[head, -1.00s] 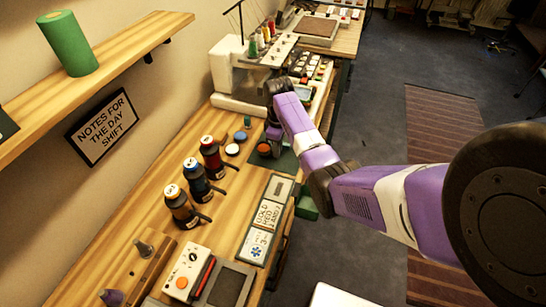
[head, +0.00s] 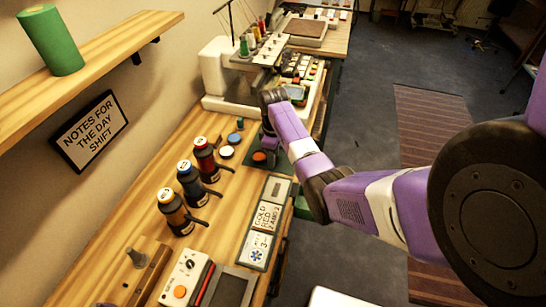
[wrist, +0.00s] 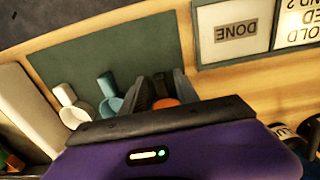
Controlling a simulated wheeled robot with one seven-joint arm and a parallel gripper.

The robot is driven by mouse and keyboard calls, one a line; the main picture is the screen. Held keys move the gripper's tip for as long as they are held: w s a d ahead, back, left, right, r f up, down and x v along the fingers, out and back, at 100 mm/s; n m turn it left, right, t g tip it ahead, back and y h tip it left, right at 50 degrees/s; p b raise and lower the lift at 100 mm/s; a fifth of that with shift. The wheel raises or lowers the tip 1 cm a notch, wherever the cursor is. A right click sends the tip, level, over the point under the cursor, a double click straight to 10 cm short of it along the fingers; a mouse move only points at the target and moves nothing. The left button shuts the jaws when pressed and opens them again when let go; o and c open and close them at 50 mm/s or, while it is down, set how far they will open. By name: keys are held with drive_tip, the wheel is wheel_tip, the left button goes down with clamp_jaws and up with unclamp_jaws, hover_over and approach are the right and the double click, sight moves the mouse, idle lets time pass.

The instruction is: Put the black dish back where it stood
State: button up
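The black dish (wrist: 160,88) shows only in part between my fingers in the wrist view, dark with an orange filling. In the head view its orange filling (head: 260,156) shows just below my gripper (head: 268,140). My gripper (wrist: 160,78) appears closed around the dish's upright dark part, with a finger on each side. The dish is over or on a dark green mat (wrist: 120,50); I cannot tell whether it touches. A white dish (wrist: 70,108) and a teal dish (wrist: 109,95), both with handles, stand beside it on the mat.
Three bottles, red (head: 206,160), blue (head: 190,184) and amber (head: 174,212), stand left of the mat. A sign panel (head: 262,222) lies nearer. A white sewing machine (head: 225,75) stands beyond.

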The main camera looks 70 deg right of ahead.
wheel_tip(320, 180, up, 12)
drive_tip(key=shift+r, duration=0.2)
idle(0.4)
idle(0.6)
